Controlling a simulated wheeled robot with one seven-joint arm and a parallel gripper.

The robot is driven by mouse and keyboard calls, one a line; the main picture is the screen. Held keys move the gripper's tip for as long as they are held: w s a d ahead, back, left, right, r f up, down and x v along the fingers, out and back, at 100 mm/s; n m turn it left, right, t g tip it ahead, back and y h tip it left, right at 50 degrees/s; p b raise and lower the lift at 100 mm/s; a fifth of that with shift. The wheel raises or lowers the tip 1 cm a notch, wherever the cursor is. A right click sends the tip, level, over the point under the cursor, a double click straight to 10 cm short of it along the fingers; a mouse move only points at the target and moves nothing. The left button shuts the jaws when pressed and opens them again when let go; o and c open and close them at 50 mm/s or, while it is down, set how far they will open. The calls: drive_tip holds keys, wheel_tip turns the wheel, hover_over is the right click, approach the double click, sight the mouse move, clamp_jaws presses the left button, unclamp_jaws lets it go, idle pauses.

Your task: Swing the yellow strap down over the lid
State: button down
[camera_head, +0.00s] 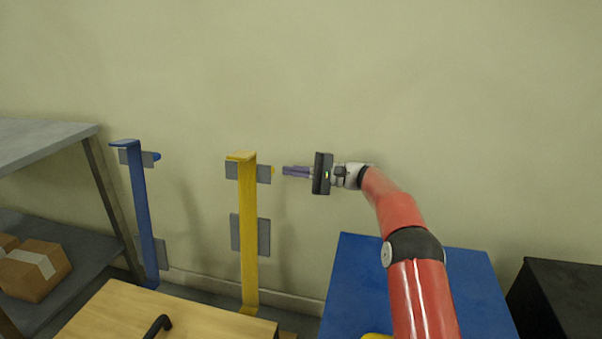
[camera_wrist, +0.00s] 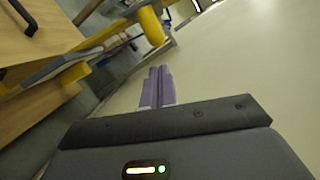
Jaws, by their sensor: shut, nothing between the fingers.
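The yellow strap (camera_head: 249,230) stands upright in the head view, with a bent top end and grey plates on it. Its rounded yellow end piece (camera_head: 272,170) sticks out to the right near the top. A wooden lid (camera_head: 170,318) with a black handle (camera_head: 158,326) lies at the lower left. My gripper (camera_head: 284,171) is shut and empty, its purple fingers pointing left just right of the yellow end piece. The wrist view shows the shut fingers (camera_wrist: 160,72), the yellow end piece (camera_wrist: 151,26) beyond them, and part of the strap (camera_wrist: 75,73).
A similar blue strap (camera_head: 143,215) stands upright further left. A grey shelf (camera_head: 50,130) with a cardboard box (camera_head: 35,270) is at the left. A blue surface (camera_head: 350,285) lies below my arm, and a black box (camera_head: 560,295) stands at the right. The wall is behind.

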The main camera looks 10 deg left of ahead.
sight(273, 169)
drive_tip(key=shift+s+a+r, duration=0.1)
drive_tip(key=shift+a+r, duration=0.05)
drive_tip(key=shift+a, duration=1.2)
drive_tip(key=shift+s+a+r, duration=0.1)
drive_tip(key=shift+a, duration=1.25)
